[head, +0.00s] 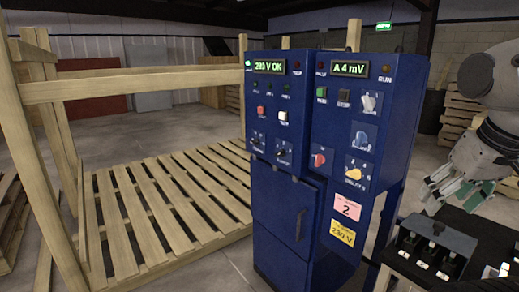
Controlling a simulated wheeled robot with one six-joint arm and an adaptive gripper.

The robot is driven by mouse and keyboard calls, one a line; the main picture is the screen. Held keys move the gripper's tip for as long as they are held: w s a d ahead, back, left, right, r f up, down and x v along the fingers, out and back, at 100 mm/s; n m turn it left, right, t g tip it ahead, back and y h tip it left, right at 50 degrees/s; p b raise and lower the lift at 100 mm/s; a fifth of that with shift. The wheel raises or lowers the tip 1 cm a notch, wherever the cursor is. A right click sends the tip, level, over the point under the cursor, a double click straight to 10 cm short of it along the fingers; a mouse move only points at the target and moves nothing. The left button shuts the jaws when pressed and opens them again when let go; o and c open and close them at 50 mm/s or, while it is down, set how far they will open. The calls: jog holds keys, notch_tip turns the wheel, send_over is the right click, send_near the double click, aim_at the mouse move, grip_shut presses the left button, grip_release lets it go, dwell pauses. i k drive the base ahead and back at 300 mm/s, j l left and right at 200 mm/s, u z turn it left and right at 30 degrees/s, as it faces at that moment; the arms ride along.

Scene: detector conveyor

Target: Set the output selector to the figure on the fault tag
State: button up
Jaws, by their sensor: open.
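A blue two-door cabinet (291,215) stands in the middle of the head view.
A yellow tag (342,236) reads 230 V. Displays read "230 V OK" (266,66) and "A 4 mV" (349,69). A black unit with several levers (438,240) stands below my gripper. A wooden frame and slatted pallet (165,205) fill the left.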

aim_at(281, 154)
jog(key=i+j, duration=0.6)
jog(key=i, duration=0.15)
